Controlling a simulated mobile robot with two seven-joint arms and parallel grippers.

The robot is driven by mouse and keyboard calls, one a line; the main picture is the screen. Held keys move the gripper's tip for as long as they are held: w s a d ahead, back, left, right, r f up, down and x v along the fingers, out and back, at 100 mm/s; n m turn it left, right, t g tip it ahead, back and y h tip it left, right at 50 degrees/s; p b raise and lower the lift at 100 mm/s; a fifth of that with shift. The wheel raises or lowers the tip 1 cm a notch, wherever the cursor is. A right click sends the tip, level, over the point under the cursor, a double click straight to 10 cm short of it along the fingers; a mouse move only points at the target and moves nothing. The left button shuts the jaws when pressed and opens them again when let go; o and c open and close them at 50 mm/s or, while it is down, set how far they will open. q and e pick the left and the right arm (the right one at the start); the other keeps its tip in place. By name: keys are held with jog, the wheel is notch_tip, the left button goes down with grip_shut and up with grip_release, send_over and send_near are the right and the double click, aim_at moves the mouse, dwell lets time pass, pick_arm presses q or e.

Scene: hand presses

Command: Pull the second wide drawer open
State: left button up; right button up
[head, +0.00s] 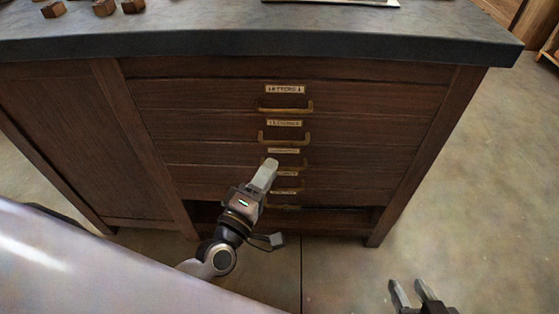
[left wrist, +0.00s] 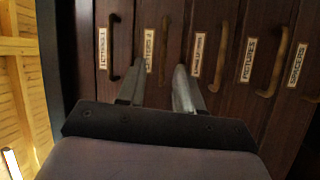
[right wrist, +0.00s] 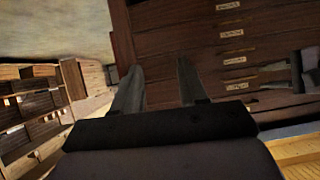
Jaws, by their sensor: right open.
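The second wide drawer's bar handle (head: 284,139) sits below its label on the dark wooden cabinet (head: 410,120). The drawer fronts look flush and shut. My left gripper (head: 275,202) is open and empty in front of the drawers; in the head view it covers part of the lower handles. In the left wrist view my left gripper (left wrist: 160,68) has its fingers apart, with the second handle (left wrist: 164,48) showing in the gap beyond the tips. I cannot tell how far the tips are from it. My right gripper (head: 407,284) is open and empty, low at the right.
A dark countertop (head: 200,40) overhangs the drawers, with small wooden blocks (head: 103,8) at its back left. More handles, such as the top one (head: 286,108), are stacked closely. The floor (head: 470,190) right of the cabinet is clear. Wooden shelving (right wrist: 40,105) shows in the right wrist view.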

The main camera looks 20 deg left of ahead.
aim_at(280, 130)
pick_arm(q)
jog(key=shift+n+y, duration=0.5)
jog(key=shift+n, duration=0.4)
jog(key=shift+w+d+r+b, duration=0.15)
jog(key=shift+w+b, duration=0.2)
jog(key=shift+w, duration=1.65)
jog(key=shift+w+a+r+b, duration=0.1)
jog(key=shift+w+b, duration=0.2)
jog(key=shift+w, duration=1.7)
jog(key=shift+c, duration=0.4)
grip_shut()
